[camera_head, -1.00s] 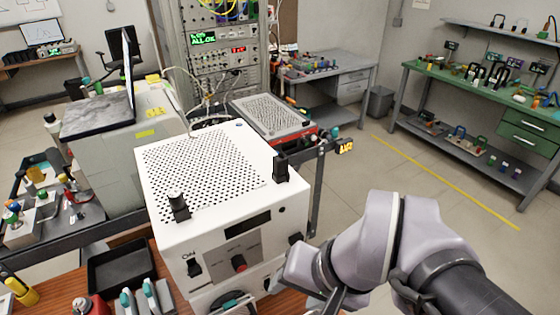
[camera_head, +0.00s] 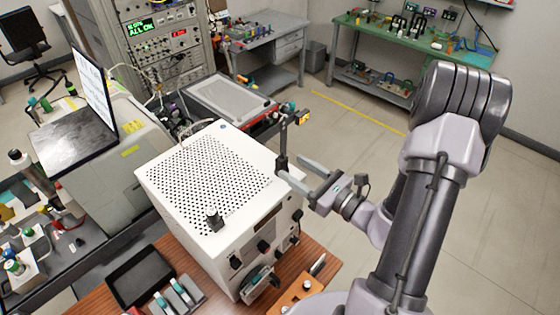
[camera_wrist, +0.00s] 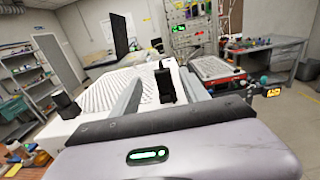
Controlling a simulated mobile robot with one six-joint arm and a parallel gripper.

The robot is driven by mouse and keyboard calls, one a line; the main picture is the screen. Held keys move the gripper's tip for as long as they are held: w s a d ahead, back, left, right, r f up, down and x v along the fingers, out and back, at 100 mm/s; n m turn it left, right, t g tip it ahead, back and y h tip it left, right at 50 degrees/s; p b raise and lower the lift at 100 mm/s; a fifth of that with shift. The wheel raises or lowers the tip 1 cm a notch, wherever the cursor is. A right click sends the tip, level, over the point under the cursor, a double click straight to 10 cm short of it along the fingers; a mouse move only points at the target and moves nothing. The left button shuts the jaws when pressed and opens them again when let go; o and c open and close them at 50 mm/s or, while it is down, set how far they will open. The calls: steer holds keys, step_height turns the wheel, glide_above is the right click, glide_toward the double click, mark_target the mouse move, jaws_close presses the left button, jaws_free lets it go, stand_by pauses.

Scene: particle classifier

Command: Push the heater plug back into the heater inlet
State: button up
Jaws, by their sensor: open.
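The white box with a perforated top (camera_head: 190,190) stands on the brown bench. A black block (camera_wrist: 165,84) stands up at its right corner; in the head view it is largely hidden behind my fingers. A second black piece (camera_head: 214,221) stands on the near top edge and also shows at left in the wrist view (camera_wrist: 65,103). No label tells which one is the heater plug or inlet. My gripper (camera_head: 290,166) is open at the right corner. In the wrist view its fingers (camera_wrist: 160,76) lie on either side of the black block; contact cannot be told.
A black tray (camera_head: 143,276) and a small holder with teal-handled tools (camera_head: 180,297) lie in front of the box. A laptop (camera_head: 75,130) stands at left. A dark rail with a post runs behind the right corner. Open floor lies at right.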

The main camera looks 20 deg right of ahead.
mark_target(278, 157)
steer(key=p+x, duration=0.1)
steer(key=x, duration=0.8)
steer(key=shift+d, duration=0.15)
steer(key=shift+s+d, duration=0.1)
steer(key=shift+c, duration=1.3)
jaws_close()
